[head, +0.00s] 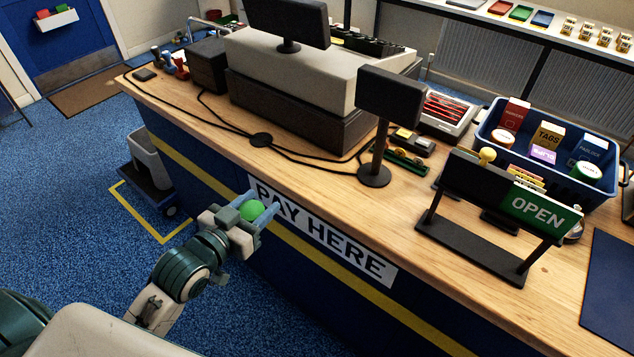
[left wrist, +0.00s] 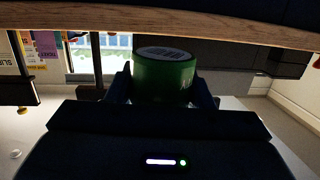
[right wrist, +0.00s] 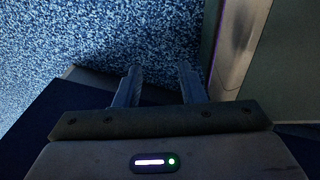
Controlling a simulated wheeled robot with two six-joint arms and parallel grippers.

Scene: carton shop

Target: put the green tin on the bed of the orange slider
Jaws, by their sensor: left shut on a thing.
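The green tin (head: 252,210) is between the fingers of my left gripper (head: 259,205), which is shut on it. The left wrist view also shows the tin (left wrist: 165,76), with a pale label on its end and a finger against each side. The gripper holds it in the air in front of the counter, by the PAY HERE sign. I cannot make out an orange slider in any view. My right gripper (right wrist: 160,88) shows only in the right wrist view; its fingers are apart and empty, above blue carpet.
The wooden counter (head: 330,205) carries a till (head: 300,75), a display on a post (head: 388,95), an OPEN sign (head: 541,212) and a blue crate (head: 560,178) of boxes and tins. Cables cross its left half. Bare wood lies along the front edge.

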